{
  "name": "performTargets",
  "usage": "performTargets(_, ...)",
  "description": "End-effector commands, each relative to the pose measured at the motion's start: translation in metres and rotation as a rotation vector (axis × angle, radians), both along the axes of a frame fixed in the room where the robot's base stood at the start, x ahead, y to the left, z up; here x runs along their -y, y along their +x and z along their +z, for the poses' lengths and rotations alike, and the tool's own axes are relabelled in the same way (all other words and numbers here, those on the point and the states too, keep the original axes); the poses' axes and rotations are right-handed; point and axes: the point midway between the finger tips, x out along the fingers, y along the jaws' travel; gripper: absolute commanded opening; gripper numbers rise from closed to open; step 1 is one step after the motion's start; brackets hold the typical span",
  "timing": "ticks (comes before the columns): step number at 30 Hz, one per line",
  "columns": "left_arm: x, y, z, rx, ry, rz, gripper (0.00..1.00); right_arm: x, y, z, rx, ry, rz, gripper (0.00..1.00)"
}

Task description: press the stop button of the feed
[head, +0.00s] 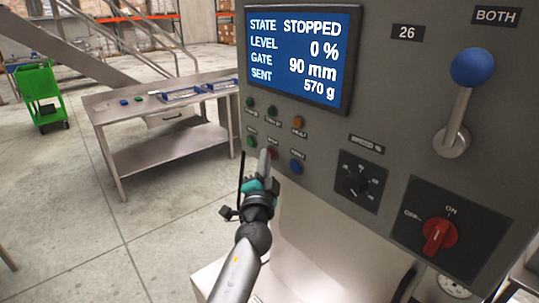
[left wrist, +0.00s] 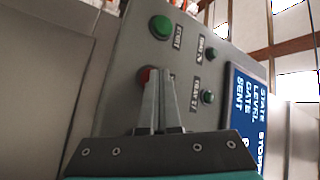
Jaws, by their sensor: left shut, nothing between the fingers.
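The red stop button (left wrist: 146,75) sits on the grey control panel (left wrist: 118,98), partly hidden behind my fingers in the left wrist view. In the head view only a bit of the red button (head: 273,151) shows beside the fingertips. My left gripper (head: 263,158) is shut and empty, its tips at the red button; I cannot tell whether they touch it. The closed fingers also show in the left wrist view (left wrist: 160,78). The screen (head: 298,58) reads STATE STOPPED, LEVEL 0 %, GATE 90 mm, SENT 570 g. My right gripper is not in view.
A green start button (head: 251,141) and a blue button (head: 296,167) flank the red one. Lamps sit above. A speed dial (head: 358,181), red rotary switch (head: 440,236) and blue-knobbed lever (head: 472,68) are to the right. A metal table (head: 160,157) and green cart (head: 40,95) stand left.

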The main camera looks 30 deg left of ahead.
Motion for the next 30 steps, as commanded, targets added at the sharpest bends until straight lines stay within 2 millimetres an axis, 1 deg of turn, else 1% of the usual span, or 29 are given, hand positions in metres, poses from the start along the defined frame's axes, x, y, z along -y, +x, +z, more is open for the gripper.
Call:
performTargets(10,0.001,0.001,0.000,0.000,0.000,-0.002,0.00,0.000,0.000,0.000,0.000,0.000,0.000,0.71)
performTargets(21,-0.005,-0.014,0.000,0.000,0.001,-0.002,0.00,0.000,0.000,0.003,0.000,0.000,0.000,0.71)
performTargets(30,-0.006,-0.015,0.000,0.000,0.000,-0.001,0.00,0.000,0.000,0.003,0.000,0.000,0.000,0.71)
